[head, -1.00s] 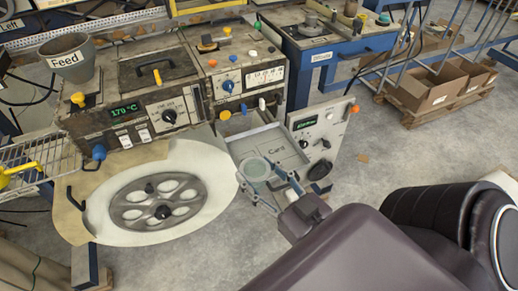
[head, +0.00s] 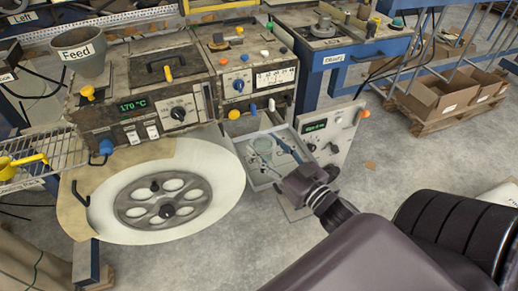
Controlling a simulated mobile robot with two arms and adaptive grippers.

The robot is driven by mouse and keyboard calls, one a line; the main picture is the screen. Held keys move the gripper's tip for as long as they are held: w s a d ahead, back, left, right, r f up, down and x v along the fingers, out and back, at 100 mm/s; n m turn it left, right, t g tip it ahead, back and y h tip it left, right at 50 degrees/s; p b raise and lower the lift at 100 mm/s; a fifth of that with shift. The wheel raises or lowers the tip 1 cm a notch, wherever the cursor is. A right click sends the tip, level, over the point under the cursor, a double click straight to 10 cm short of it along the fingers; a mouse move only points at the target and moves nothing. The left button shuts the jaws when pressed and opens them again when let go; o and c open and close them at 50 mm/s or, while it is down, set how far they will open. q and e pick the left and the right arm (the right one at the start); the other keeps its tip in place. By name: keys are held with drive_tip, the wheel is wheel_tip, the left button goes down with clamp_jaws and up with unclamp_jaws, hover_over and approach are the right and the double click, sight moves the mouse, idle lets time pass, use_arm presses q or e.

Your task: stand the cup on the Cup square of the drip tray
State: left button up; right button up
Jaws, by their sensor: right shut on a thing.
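The cup (head: 262,145) is a small, pale, see-through vessel, seen from above over the drip tray. The drip tray (head: 260,179) is a shallow grey tray between the laminator and a small upright control panel. My right gripper (head: 273,155) reaches in from the lower right, shut on the cup. Whether the cup's base touches the tray is hard to tell. The Cup square and its label cannot be made out, as the gripper and cup cover much of the tray. My left gripper is out of view.
The laminator (head: 140,104) with its 170 °C display stands left of the tray, the large white reel (head: 215,205) in front of it. The control panel (head: 335,130) rises close on the tray's right. Cardboard boxes (head: 440,90) sit on a pallet at the far right. Open floor lies right of the panel.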

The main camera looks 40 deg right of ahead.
sight(262, 138)
drive_tip(key=w, duration=0.2)
drive_tip(key=w+d, duration=0.1)
drive_tip(key=w, duration=0.1)
drive_tip(key=shift+r, duration=0.15)
drive_tip(key=f, duration=0.2)
drive_tip(key=shift+w+f, duration=0.2)
drive_tip(key=shift+f, duration=0.15)
wheel_tip(262, 138, down, 4)
drive_tip(key=shift+s+r, duration=0.1)
drive_tip(key=shift+r, duration=0.05)
drive_tip(key=shift+w+f, duration=0.45)
drive_tip(key=shift+f, duration=0.15)
drive_tip(key=o, duration=1.2)
drive_tip(key=shift+c, duration=0.2)
